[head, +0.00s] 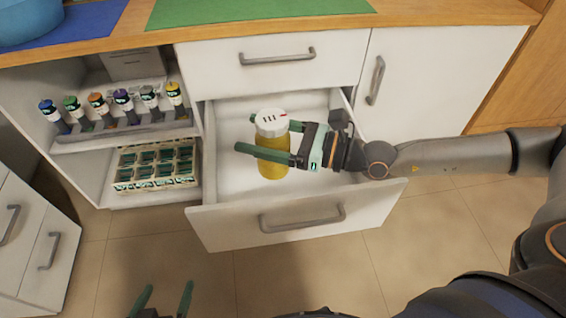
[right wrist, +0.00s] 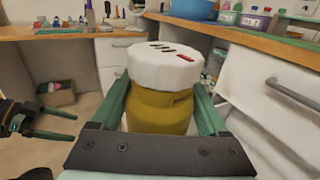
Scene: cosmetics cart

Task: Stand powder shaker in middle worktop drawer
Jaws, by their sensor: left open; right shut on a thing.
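The powder shaker (head: 272,160) has a yellow body and a white lid with dark slots and a red mark. It is upright inside the open middle worktop drawer (head: 335,222), in the head view. My right gripper (head: 262,138) is shut on the shaker's body just below the lid. In the right wrist view the shaker (right wrist: 160,105) stands between the two green fingers. Whether its base touches the drawer floor cannot be told. My left gripper (head: 166,300) is open and empty at the bottom of the head view, well in front of the drawer.
A shut top drawer (head: 275,62) is above the open one, and a shut cupboard door (head: 430,80) is to the right. Open shelves at left hold a rack of small bottles (head: 115,122) and a divided box (head: 155,166). The drawer floor around the shaker is clear.

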